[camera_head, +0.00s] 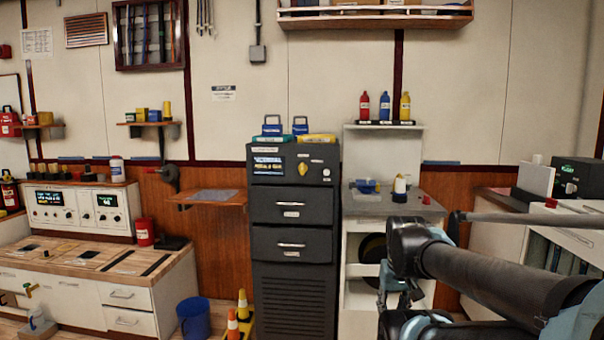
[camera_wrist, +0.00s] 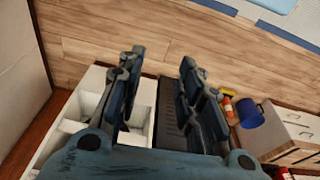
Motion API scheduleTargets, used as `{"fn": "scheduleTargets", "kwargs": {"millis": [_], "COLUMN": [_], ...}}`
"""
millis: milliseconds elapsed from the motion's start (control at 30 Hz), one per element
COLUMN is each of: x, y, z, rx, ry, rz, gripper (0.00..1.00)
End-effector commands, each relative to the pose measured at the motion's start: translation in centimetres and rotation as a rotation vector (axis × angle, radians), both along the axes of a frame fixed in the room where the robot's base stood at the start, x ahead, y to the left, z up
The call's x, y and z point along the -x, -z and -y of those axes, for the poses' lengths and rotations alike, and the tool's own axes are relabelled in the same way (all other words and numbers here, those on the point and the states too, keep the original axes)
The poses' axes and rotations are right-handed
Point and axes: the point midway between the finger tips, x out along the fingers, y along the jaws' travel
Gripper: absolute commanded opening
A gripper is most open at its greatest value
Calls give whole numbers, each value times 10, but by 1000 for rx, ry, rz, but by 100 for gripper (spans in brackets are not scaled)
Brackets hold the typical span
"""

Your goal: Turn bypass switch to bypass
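A dark cabinet (camera_head: 292,255) stands at the centre of the head view. Its top panel has a small lit screen (camera_head: 268,164), a yellow rotary knob (camera_head: 303,169) and a small dark fitting at the right. The yellow knob looks like the bypass switch, but the labels are too small to read and its setting is unclear. In the wrist view my gripper (camera_wrist: 161,68) is open and empty, its two fingers apart. The dark cabinet's lower part shows beyond the fingers. The gripper is well away from the knob, which is not visible in the wrist view.
A white shelf unit (camera_head: 358,300) stands right of the cabinet, with bottles above. At the left are a wooden-topped counter (camera_head: 110,262), a blue bucket (camera_head: 193,318) and a yellow-orange cone (camera_head: 233,322). My arm fills the lower right. Blue cases (camera_head: 272,126) sit on the cabinet.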

Motion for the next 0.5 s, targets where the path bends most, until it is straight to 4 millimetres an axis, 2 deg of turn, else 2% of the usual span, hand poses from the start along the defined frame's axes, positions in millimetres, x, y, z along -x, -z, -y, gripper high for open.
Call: {"fn": "scheduleTargets", "kwargs": {"millis": [67, 167, 267, 500], "x": [5, -8, -39, -134], "y": [-5, -10, -19, -62], "z": [-1, -9, -26, -89], "rx": [-3, -18, -48, -143], "ry": [-7, -41, -104, -305], "rz": [18, 58, 140, 445], "gripper": [33, 33, 33, 33]}}
